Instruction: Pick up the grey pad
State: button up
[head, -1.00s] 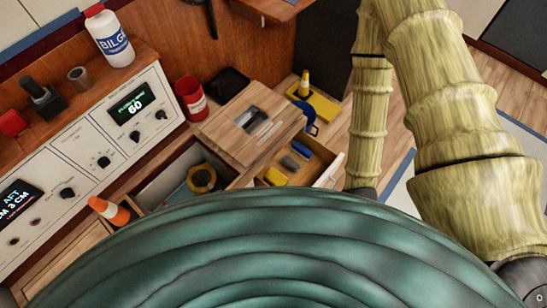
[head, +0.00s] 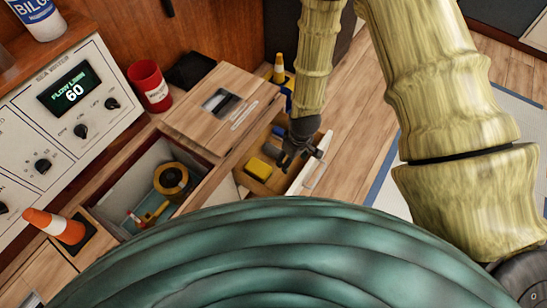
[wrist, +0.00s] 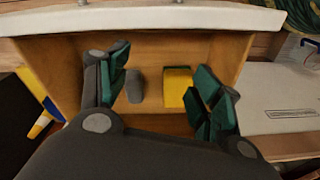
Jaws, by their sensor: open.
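The grey pad (wrist: 135,86) lies on the floor of an open wooden drawer, in the wrist view. It sits between my spread fingers, closer to the left one. A yellow block (wrist: 177,85) lies beside it, closer to the right finger, and also shows in the head view (head: 259,168). My gripper (wrist: 165,92) is open and empty, with teal finger pads. In the head view my gripper (head: 297,150) is over the drawer and hides the grey pad. A blue piece (head: 278,132) shows behind it in the drawer.
The drawer's pale front (head: 312,165) and wooden walls surround the pieces closely. To the left is an open bin holding a roll of yellow tape (head: 171,180). A wooden lid (head: 217,105), a red cup (head: 150,86) and an orange cone (head: 55,224) stand nearby.

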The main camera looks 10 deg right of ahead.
jog(key=w+a+f+n+b, duration=0.1)
jog(key=w+b, duration=0.1)
jog(key=w, duration=0.1)
jog(key=w+a+n+b, duration=0.1)
jog(key=w+b, duration=0.2)
jog(key=w+a+f+b, duration=0.1)
jog(key=w+b, duration=0.2)
jog(key=w, duration=0.1)
jog(key=shift+f+n, duration=0.3)
jog(key=shift+n, duration=0.1)
jog(key=w+b, duration=0.1)
jog(key=w, duration=0.1)
jog(key=b, duration=0.2)
send_over(273, 148)
jog(key=shift+n, duration=0.3)
jog(key=f, duration=0.3)
jog(key=s+f, duration=0.1)
jog(key=f, duration=0.1)
jog(key=shift+w+f+b, duration=0.25)
jog(key=shift+f+b, duration=0.35)
jog(key=shift+f, duration=0.75)
jog(key=shift+w+f+b, duration=0.2)
jog(key=shift+f+b, duration=0.35)
jog(key=shift+f, duration=0.75)
jog(key=c, duration=1.1)
